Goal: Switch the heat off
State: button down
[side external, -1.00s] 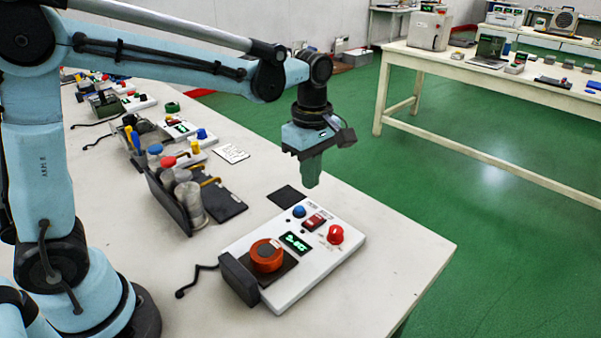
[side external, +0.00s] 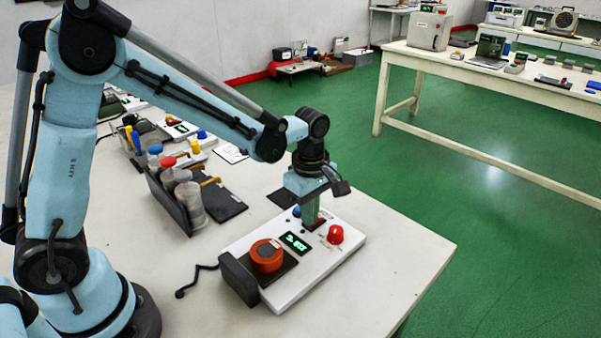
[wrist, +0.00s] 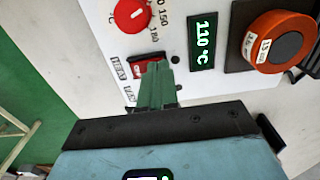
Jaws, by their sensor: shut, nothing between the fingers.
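A white control box (side external: 340,264) stands on the table. Its red rocker switch (wrist: 137,68) shows in the wrist view, partly hidden behind the fingers; a label beside it appears to read HEAT. In the side view the switch is mostly covered, with a dark red edge (side external: 319,224) showing. My gripper (side external: 309,224), also in the wrist view (wrist: 155,70), is shut and empty. Its green fingers point down at the switch. I cannot tell whether the tips touch it. The green display (wrist: 203,42) on the box reads 110 °C.
A red knob (side external: 336,234) is close to the right of my fingers, and a blue button (side external: 297,211) close to the left. An orange round piece (side external: 266,256) sits on the box's dark plate. A rack with capped containers (side external: 180,195) stands to the left.

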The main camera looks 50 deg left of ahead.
jog(key=shift+f, duration=0.1)
jog(key=shift+f, duration=0.1)
jog(key=shift+w, duration=0.1)
jog(key=shift+w+r, duration=0.3)
jog(key=shift+w, duration=0.35)
notch_tip(320, 180, up, 14)
jog(key=s, duration=0.2)
jog(key=shift+s, duration=0.35)
dwell(0.4)
jog(key=shift+f, duration=0.1)
